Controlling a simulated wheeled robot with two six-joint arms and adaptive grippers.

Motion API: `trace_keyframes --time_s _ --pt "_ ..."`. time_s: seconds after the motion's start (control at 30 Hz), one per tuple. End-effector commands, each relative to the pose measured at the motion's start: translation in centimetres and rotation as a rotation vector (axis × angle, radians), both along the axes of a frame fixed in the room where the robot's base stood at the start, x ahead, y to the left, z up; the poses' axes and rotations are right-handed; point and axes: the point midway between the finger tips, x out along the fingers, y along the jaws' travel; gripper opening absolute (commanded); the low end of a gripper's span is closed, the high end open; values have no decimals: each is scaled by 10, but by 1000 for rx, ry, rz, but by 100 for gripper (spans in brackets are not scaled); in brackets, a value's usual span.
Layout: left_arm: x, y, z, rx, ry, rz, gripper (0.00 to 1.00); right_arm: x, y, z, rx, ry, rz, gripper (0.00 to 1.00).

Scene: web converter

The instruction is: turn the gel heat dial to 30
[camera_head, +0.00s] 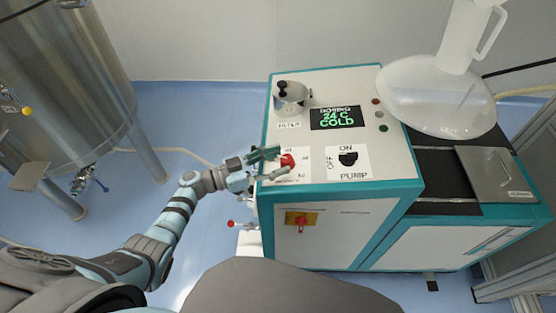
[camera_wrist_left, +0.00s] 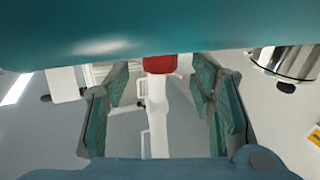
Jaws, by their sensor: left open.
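The gel heat dial (camera_head: 288,160) is a small red knob on a white scale plate on the machine's top panel, at its left edge. Its scale numbers are too small to read and partly covered. My left gripper (camera_head: 277,164) is open, with one finger on the far side of the dial and one on the near side. I cannot tell whether they touch it. In the left wrist view the open fingers (camera_wrist_left: 160,102) frame a red part (camera_wrist_left: 158,64) between them. The display (camera_head: 336,117) reads 24 C and COLD. My right gripper is not in view.
The pump switch (camera_head: 348,158) sits right of the dial, and a metal filter cup (camera_head: 292,97) stands behind it. A red-handled switch (camera_head: 300,221) is on the front face. A large steel tank (camera_head: 60,80) stands at left. A clear flask (camera_head: 435,95) is at right.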

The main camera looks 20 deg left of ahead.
Motion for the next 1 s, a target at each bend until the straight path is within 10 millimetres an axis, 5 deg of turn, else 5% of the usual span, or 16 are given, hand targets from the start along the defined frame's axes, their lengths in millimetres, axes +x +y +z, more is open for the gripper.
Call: trace_keyframes --time_s 0.43,1.0 --pt "-63 84 -3 3 2 -1 50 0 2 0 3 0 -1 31" --pt "-67 90 -3 3 -3 0 50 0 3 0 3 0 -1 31"
